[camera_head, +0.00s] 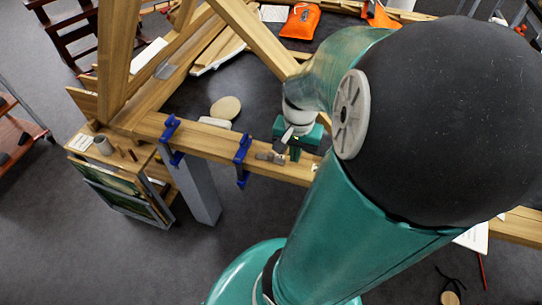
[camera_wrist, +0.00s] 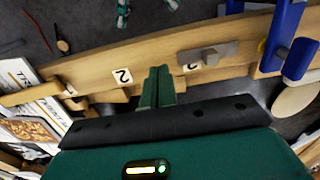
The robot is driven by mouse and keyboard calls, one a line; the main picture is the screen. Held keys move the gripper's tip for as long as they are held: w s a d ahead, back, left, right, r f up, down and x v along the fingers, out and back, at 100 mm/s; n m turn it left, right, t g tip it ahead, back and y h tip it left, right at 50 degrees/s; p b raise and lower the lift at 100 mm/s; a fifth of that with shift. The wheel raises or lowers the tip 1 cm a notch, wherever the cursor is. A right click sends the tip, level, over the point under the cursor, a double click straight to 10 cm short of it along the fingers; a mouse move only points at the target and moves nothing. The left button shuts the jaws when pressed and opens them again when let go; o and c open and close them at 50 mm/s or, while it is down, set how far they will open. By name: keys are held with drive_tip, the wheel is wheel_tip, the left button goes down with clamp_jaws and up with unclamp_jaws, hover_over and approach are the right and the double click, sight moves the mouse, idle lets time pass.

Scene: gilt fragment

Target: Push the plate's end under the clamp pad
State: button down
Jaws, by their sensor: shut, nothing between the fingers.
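A small grey metal plate (camera_wrist: 226,50) with a raised block on it lies on the wooden beam (camera_wrist: 150,71). It also shows in the head view (camera_head: 264,156), just right of the nearer blue clamp (camera_head: 242,160). In the wrist view that clamp (camera_wrist: 284,42) stands at the right, with a short strip of bare wood between it and the plate's right end. The clamp's pad cannot be made out clearly. My gripper (camera_wrist: 158,72) is shut and empty, its green fingertips over the beam, left of the plate. I cannot tell whether they touch the wood.
A second blue clamp (camera_head: 170,138) grips the beam farther left. Number labels, one reading 2 (camera_wrist: 122,76), are on the beam. A pale round disc (camera_head: 225,107) lies beyond the beam. A small cabinet (camera_head: 120,175) stands at the beam's left end.

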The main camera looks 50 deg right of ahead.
sight(271, 154)
drive_tip(key=shift+f, duration=1.15)
drive_tip(key=shift+r, duration=0.1)
idle(0.3)
drive_tip(key=shift+w+a, duration=0.4)
drive_tip(key=shift+w, duration=0.6)
drive_tip(key=shift+w+a, duration=0.45)
drive_tip(key=shift+w, duration=0.5)
drive_tip(key=shift+w+a, duration=0.4)
drive_tip(key=shift+w, duration=0.6)
drive_tip(key=shift+s+d, duration=0.2)
drive_tip(key=shift+s, duration=0.2)
drive_tip(key=shift+r, duration=0.1)
wheel_tip(271, 154, up, 9)
idle(0.8)
idle(0.4)
